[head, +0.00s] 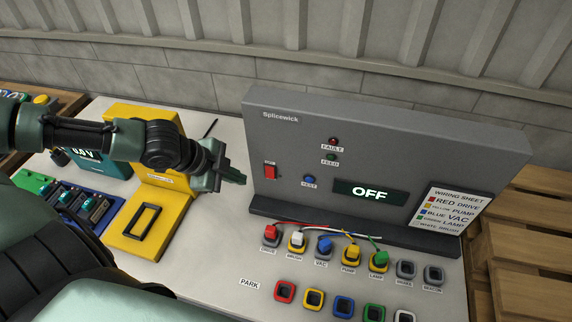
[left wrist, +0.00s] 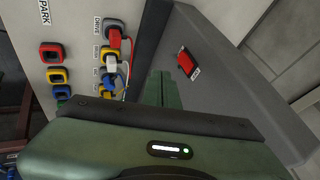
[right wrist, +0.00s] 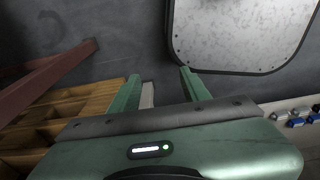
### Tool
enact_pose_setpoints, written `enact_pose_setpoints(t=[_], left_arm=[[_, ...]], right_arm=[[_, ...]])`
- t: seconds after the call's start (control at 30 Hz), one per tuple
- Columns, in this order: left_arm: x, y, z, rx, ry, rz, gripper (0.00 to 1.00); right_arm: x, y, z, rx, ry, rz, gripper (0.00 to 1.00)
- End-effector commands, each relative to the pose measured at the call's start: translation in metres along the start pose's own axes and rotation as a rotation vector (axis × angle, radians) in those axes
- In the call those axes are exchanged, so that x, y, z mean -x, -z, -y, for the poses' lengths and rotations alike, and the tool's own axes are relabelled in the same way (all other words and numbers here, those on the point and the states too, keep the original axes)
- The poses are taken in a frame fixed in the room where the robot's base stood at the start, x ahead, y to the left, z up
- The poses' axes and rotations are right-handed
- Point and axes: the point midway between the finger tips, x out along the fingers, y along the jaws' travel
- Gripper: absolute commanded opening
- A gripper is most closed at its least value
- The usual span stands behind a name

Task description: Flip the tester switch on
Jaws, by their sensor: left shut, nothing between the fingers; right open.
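The tester (head: 300,115) is a grey upright panel at the back of the bench. Its display (head: 370,194) reads OFF. The red rocker switch (head: 270,171) is on the panel's left part; it also shows in the left wrist view (left wrist: 187,63). My left gripper (head: 240,179) is shut and empty, just left of the switch and apart from it in the head view. In the left wrist view its fingers (left wrist: 159,88) point toward the panel, with the switch to their right. My right gripper (right wrist: 161,82) is open and empty, away from the panel.
Colored plugs, such as the red one (head: 271,232), sit in sockets below the panel with wires between them. Empty park sockets (head: 314,299) are in front. A yellow case (head: 133,236) stands left. A wiring sheet (head: 455,210) is on the right. Wooden pallets (head: 535,235) are beyond.

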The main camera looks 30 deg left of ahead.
Motion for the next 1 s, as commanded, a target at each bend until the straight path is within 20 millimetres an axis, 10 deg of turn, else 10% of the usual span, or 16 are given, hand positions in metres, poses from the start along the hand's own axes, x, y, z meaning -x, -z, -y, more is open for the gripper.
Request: enact_pose_setpoints(t=[0.17,0.53,1.0], left_arm=[[0.001,0.0,0.001,-0.001,0.0,0.0,0.0],[-0.005,-0.001,0.001,0.0,0.004,-0.001,0.0],[-0.047,0.0,0.002,0.005,0.008,-0.007,0.0]], right_arm=[[-0.001,0.013,-0.015,0.003,-0.017,-0.017,0.47],[-0.005,-0.036,0.017,0.0,0.019,0.05,0.47],[-0.046,-0.005,0.004,0.001,0.003,-0.002,0.47]])
